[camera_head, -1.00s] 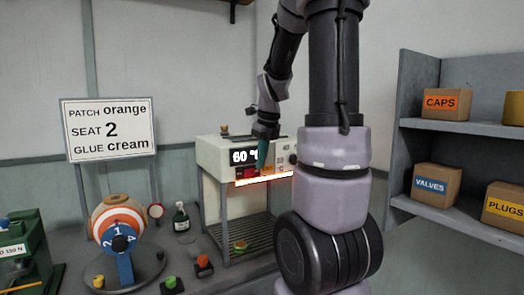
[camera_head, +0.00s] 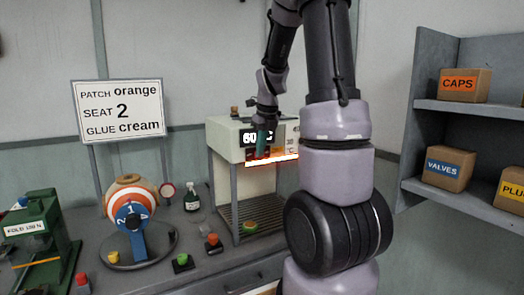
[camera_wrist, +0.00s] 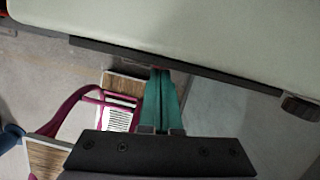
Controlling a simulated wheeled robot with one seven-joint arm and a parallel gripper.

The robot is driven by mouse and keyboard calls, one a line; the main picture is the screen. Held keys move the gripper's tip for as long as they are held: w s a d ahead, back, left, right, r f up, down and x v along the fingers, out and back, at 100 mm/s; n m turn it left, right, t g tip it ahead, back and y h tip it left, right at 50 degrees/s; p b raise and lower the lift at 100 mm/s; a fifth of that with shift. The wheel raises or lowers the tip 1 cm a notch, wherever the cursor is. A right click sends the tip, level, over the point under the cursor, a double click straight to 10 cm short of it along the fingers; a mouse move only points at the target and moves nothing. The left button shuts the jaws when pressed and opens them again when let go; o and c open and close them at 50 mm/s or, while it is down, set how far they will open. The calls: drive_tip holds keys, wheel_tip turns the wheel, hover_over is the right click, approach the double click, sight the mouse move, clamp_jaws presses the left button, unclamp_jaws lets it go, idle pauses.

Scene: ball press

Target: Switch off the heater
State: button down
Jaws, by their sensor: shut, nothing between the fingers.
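The heater (camera_head: 224,140) is a cream box on a grey stand, with a lit display (camera_head: 249,136) reading about 60 and a glowing orange strip (camera_head: 272,160) along its lower front. My gripper (camera_head: 261,150) is shut and empty in front of the heater's face, covering part of the display. In the wrist view its teal fingers (camera_wrist: 160,75) point at the heater's cream body (camera_wrist: 190,30); I cannot tell whether they touch it. A dark knob (camera_wrist: 300,108) sticks out from the heater at right in the wrist view. My arm hides the heater's right end in the head view.
A striped ball (camera_head: 130,190) on a stand, a dark bottle (camera_head: 192,197), a green button (camera_head: 182,260) and a red button (camera_head: 212,239) are left of the heater. A green press (camera_head: 40,235) stands far left. Shelves (camera_head: 440,104) with boxes are at right.

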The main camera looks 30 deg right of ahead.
drive_tip(key=shift+w, duration=0.2)
drive_tip(key=shift+s+d, duration=0.1)
drive_tip(key=shift+d, duration=0.6)
